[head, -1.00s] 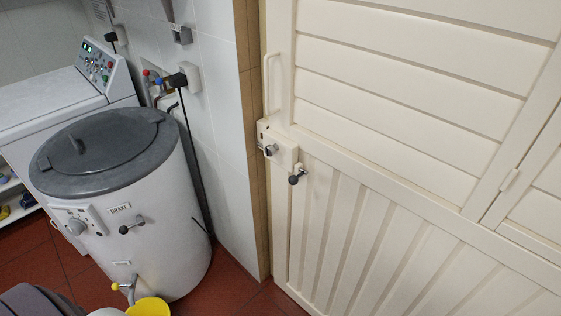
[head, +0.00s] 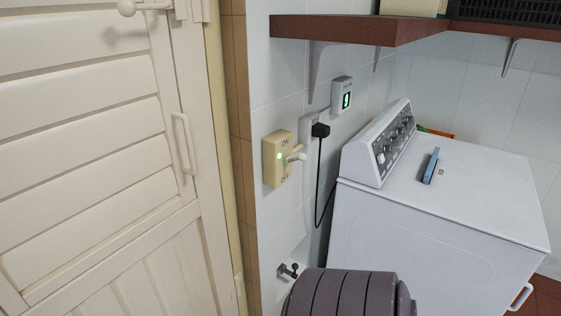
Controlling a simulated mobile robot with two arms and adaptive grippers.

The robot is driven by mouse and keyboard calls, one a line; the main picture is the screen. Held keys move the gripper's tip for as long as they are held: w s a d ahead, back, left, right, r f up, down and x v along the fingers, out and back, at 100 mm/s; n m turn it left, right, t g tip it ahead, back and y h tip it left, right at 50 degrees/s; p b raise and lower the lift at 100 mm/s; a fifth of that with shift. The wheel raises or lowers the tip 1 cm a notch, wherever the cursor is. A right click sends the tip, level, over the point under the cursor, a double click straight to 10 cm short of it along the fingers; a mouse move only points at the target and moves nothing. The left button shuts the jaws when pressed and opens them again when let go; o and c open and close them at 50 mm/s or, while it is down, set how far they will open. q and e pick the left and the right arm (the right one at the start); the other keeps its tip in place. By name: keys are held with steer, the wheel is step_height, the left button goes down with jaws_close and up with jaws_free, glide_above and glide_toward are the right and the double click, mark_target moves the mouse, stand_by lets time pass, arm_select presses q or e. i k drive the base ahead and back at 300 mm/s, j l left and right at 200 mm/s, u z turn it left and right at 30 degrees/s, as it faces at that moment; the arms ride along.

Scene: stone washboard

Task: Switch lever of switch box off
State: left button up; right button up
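The switch box (head: 271,168) is a pale yellow box on the white tiled wall, just right of the door frame. It is marked ON at the top and OFF at the bottom, and a small green light glows on its face. Its lever (head: 296,155) sticks out to the right from about mid-height, with a pale greenish handle; I cannot tell its exact tilt. Neither of my grippers is in view. A ribbed grey part at the bottom looks like my own arm.
A cream slatted door (head: 85,150) with a handle fills the left. A black plug (head: 320,130) with a hanging cord is right of the box, below a green-lit switch (head: 346,101). A red-brown shelf (head: 360,30) juts out above. A white washing machine (head: 430,235) stands at right.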

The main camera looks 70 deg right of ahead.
mark_target(300, 157)
steer(key=z, duration=2.25)
